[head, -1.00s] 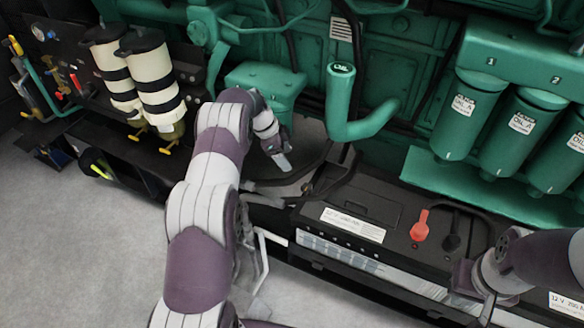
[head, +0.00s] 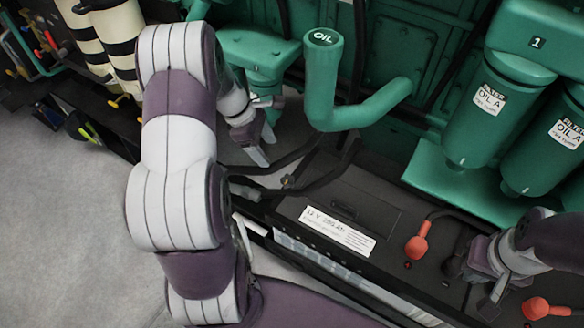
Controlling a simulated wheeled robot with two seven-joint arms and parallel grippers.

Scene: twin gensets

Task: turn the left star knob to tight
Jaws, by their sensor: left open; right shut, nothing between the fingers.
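I cannot make out a star knob in the head view; it may be hidden or too small to tell. My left gripper (head: 262,150) points down, open and empty, in front of the green engine block and behind the black battery (head: 330,205). It is left of the green oil filler pipe (head: 324,85). My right gripper (head: 492,288) is shut and empty at the right, over the battery area between two red terminal caps. My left arm covers part of the scene at the left.
A red terminal cap (head: 418,244) sits on the battery, and another red cap (head: 545,308) lies at the lower right. Green oil filters (head: 485,115) hang at the right. Black cables run behind the battery. Grey floor (head: 60,230) is clear at the left.

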